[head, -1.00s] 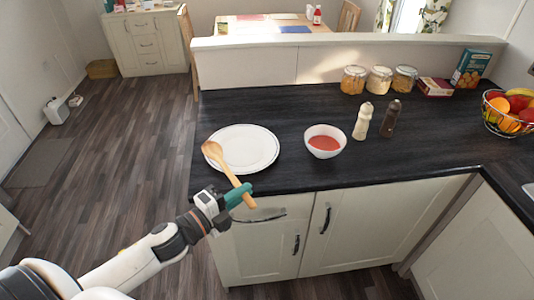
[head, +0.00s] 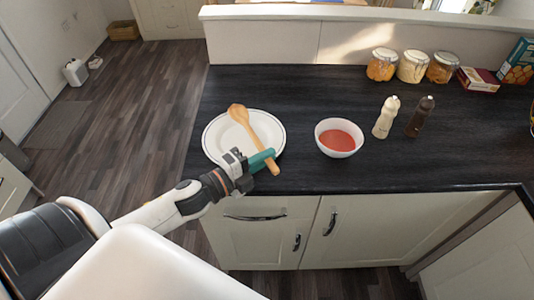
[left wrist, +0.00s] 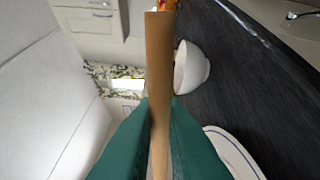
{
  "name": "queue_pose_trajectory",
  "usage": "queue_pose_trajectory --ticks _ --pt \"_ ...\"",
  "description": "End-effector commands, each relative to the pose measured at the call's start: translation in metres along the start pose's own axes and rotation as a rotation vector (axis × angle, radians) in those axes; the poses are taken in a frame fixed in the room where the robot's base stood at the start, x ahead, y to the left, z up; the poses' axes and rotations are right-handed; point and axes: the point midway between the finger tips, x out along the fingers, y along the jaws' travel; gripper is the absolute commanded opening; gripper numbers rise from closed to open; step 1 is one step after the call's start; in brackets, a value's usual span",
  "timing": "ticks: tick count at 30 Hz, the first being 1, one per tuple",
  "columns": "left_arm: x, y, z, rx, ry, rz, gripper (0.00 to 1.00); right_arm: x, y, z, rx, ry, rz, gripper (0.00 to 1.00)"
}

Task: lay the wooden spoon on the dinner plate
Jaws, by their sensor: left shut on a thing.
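The wooden spoon (head: 240,117) is held by my left gripper (head: 262,160), whose green fingers are shut on its handle. In the head view the spoon's bowl lies over the white dinner plate (head: 212,137), with the handle end pointing toward the counter's front edge. I cannot tell whether the spoon touches the plate. In the left wrist view the spoon handle (left wrist: 159,70) runs up between the green fingers (left wrist: 160,120), and part of the plate's rim (left wrist: 235,150) shows at the lower right. My right gripper is not in view.
A white bowl of red soup (head: 339,137) stands right of the plate. A cream mill (head: 386,117) and a dark mill (head: 420,116) stand beyond it. Jars (head: 412,66) and boxes line the back. The dark counter (head: 300,95) is clear behind the plate.

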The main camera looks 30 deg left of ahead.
Motion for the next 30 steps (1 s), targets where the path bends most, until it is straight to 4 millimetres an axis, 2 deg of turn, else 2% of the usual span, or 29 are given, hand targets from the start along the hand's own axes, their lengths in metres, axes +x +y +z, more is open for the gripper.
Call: queue_pose_trajectory --ticks 5,15,22,30 --pt "0.0 -0.016 -0.002 0.001 0.0 0.0 0.0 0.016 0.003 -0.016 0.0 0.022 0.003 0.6" --pt "0.001 -0.041 -0.004 0.0 0.0 0.0 0.0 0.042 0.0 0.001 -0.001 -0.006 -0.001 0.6" --pt "0.001 -0.057 -0.006 0.0 0.0 0.001 0.0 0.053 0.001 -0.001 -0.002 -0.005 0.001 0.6" --pt "0.002 -0.062 -0.006 0.001 0.0 0.001 0.0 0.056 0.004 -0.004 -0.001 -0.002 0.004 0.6"
